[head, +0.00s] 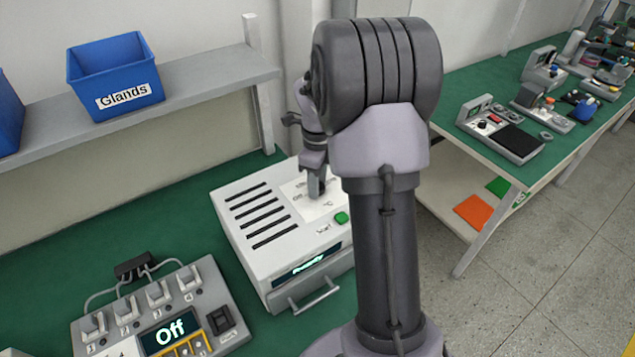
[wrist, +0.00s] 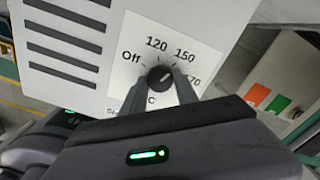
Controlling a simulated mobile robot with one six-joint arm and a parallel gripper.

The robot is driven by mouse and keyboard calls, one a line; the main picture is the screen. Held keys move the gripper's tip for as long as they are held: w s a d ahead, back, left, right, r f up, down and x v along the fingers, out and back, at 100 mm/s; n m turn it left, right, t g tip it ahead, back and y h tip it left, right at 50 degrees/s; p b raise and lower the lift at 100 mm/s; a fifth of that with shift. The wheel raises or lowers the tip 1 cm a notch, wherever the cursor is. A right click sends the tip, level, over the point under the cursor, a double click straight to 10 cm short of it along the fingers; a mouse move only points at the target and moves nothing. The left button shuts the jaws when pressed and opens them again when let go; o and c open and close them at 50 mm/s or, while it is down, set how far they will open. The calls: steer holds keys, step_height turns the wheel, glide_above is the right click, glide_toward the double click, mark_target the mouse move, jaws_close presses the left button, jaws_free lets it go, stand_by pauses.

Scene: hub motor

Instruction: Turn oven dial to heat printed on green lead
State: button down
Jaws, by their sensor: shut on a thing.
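The oven (head: 285,235) is a white box with black vent slots and a green start button (head: 341,217). My gripper (head: 316,187) reaches down onto its printed top panel. In the wrist view, the fingers of my gripper (wrist: 158,84) are shut on the black oven dial (wrist: 160,75), one on each side. Around the dial are printed Off, 120, 150 and 170. The dial's light mark leans up and right, seemingly towards 150. The dial is hidden in the head view. I cannot make out a green lead in either view.
A grey switch box (head: 160,310) with an "Off" display stands left of the oven. A blue bin (head: 115,75) labelled Glands sits on the shelf (head: 215,78). A second green-topped bench (head: 475,90) with several devices is at the right, with floor between.

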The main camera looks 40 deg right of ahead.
steer(key=c, duration=0.9)
jaws_free()
steer(key=shift+c, duration=0.2)
step_height(320, 180, up, 18)
steer(key=p, duration=0.5)
steer(key=shift+f, duration=0.25)
